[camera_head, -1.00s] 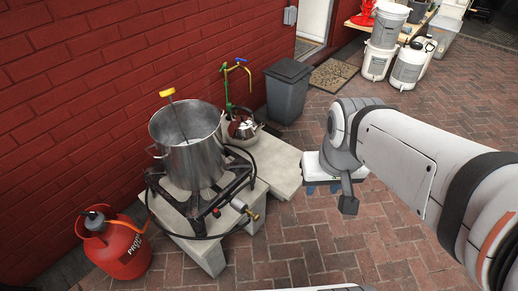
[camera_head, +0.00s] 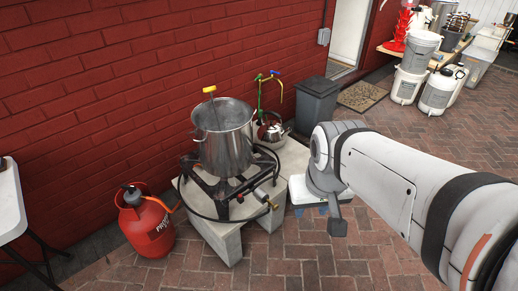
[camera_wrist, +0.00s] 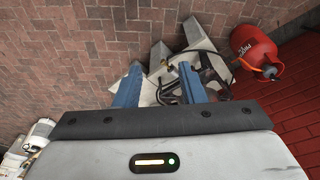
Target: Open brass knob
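The brass knob (camera_head: 272,206) is a small brass-coloured end piece on the valve fitting at the front right of the black gas burner (camera_head: 225,188). A steel pot (camera_head: 226,150) stands on the burner. My gripper shows in the wrist view (camera_wrist: 160,70) with its two blue fingers apart and nothing between them. The burner also shows beyond the fingers in the wrist view, where the knob is too small to tell for sure.
A red propane tank (camera_head: 147,226) stands left of the concrete slabs (camera_head: 225,241) under the burner. A white table (camera_head: 9,205) is at the left edge. The front paving is clear.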

